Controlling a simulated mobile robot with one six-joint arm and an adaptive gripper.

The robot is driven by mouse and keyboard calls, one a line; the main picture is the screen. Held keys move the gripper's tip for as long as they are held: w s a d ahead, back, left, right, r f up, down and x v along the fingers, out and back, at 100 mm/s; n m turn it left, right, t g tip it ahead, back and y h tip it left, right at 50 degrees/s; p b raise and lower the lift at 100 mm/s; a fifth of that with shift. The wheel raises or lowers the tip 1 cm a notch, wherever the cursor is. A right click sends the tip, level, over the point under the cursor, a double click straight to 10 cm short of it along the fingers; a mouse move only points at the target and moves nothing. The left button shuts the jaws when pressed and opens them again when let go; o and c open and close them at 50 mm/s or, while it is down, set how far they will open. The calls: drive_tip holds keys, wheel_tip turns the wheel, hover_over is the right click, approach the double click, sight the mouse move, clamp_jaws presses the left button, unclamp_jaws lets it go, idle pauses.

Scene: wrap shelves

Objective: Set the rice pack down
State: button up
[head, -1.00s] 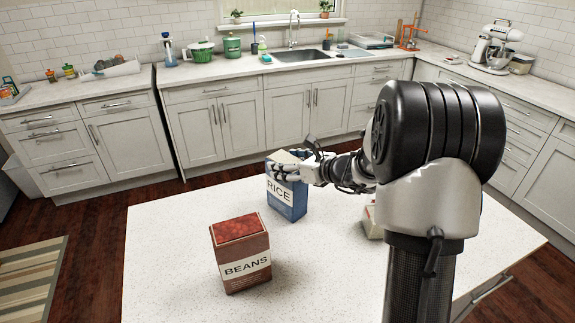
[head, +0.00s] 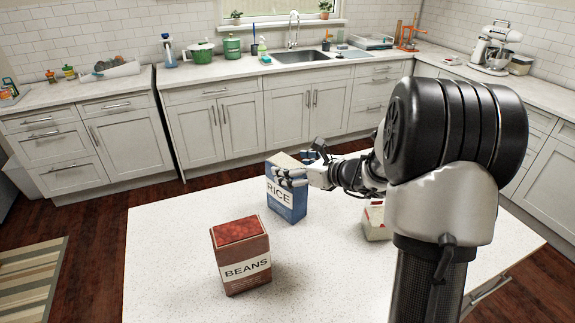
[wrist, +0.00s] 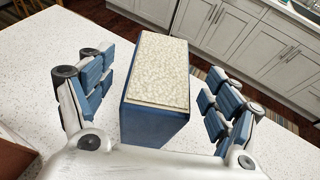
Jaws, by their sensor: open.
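The rice pack (head: 287,200) is a blue box with a white RICE label and a pale top. It stands upright on the white island top (head: 180,220) in the head view. In the wrist view the rice pack (wrist: 155,85) stands between my fingers, with a gap on each side. My gripper (head: 298,172) is open, around the upper part of the pack from its right side; it also shows in the wrist view (wrist: 158,92). The underside of the pack is hidden.
A red-brown beans box (head: 241,258) stands upright nearer, left of the rice pack. A small pale and red pack (head: 376,222) stands to the right, partly hidden by my arm. The island top is clear at its left. Counters with a sink (head: 303,57) line the back.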

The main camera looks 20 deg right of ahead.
drive_tip(key=p+v, duration=0.2)
drive_tip(key=v, duration=0.8)
drive_tip(key=s+a+r+n+g+y, duration=0.1)
drive_tip(key=s+a+r+n+g, duration=0.15)
drive_tip(key=s+a+n, duration=0.65)
drive_tip(key=s+a+r+n+g+y, duration=0.1)
drive_tip(key=s+a+n+g, duration=0.3)
drive_tip(key=a+n, duration=0.5)
drive_tip(key=s+n+g+h, duration=0.1)
drive_tip(key=s+n+h, duration=0.6)
drive_tip(key=s+n, duration=0.6)
drive_tip(key=shift+s+d+n, duration=0.3)
drive_tip(key=shift+s+d, duration=0.2)
drive_tip(key=shift+s, duration=0.5)
drive_tip(key=shift+s, duration=0.15)
